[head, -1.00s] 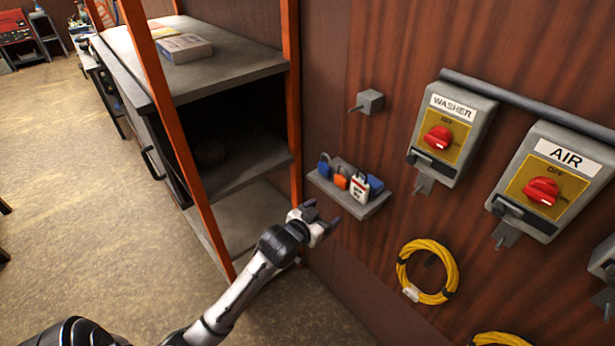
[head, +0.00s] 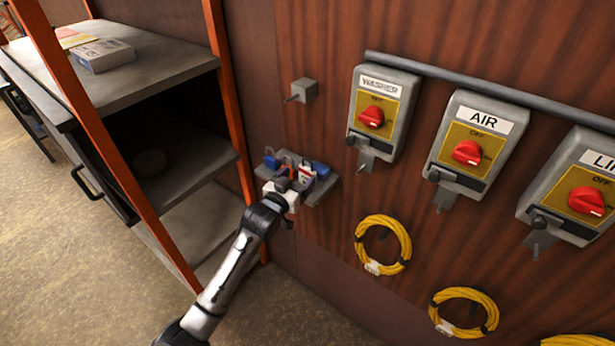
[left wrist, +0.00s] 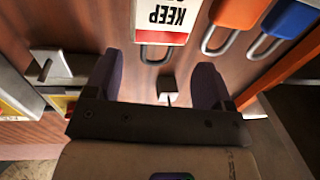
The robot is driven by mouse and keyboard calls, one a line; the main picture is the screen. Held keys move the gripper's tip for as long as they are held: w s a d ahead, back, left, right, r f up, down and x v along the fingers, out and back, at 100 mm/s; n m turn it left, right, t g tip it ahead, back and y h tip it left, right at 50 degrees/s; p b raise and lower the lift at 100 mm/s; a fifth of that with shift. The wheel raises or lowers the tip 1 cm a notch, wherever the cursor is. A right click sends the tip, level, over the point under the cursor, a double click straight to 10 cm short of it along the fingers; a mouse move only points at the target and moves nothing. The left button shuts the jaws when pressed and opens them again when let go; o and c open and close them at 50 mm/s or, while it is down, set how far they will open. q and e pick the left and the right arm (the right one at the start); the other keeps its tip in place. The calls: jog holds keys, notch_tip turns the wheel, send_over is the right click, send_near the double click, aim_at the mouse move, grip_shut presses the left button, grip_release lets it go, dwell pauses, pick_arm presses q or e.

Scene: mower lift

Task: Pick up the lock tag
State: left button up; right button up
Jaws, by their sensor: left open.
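The lock tag (head: 306,174), white with a red band, stands on a small grey wall shelf (head: 322,187) among padlocks. In the left wrist view the lock tag (left wrist: 165,18) shows upside down, with "KEEP" readable and a metal shackle, and is cut off by the top edge. My left gripper (head: 284,180) is at the shelf's front, partly covering the padlocks. In the left wrist view its open fingers (left wrist: 157,78) are apart with nothing between them, and the tag is ahead of the gap. My right gripper is not in view.
An orange padlock (left wrist: 237,14) and a blue padlock (left wrist: 290,20) are beside the tag. Another blue padlock (head: 321,168) sits at the shelf's right. Switch boxes (head: 383,112) and yellow cable coils (head: 383,244) are on the wall. An orange post (head: 229,95) stands at left.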

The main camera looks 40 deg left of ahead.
aim_at(307, 169)
pick_arm(q)
jog(key=shift+w+a+r, duration=0.1)
jog(key=shift+w+a, duration=0.1)
jog(key=shift+w, duration=1.1)
jog(key=shift+w+a+r, duration=0.1)
jog(key=shift+w+a, duration=0.05)
jog(key=shift+w, duration=1.1)
jog(key=c, duration=0.6)
notch_tip(307, 169, up, 10)
jog(key=shift+r+p, duration=0.1)
jog(key=shift+p, duration=0.2)
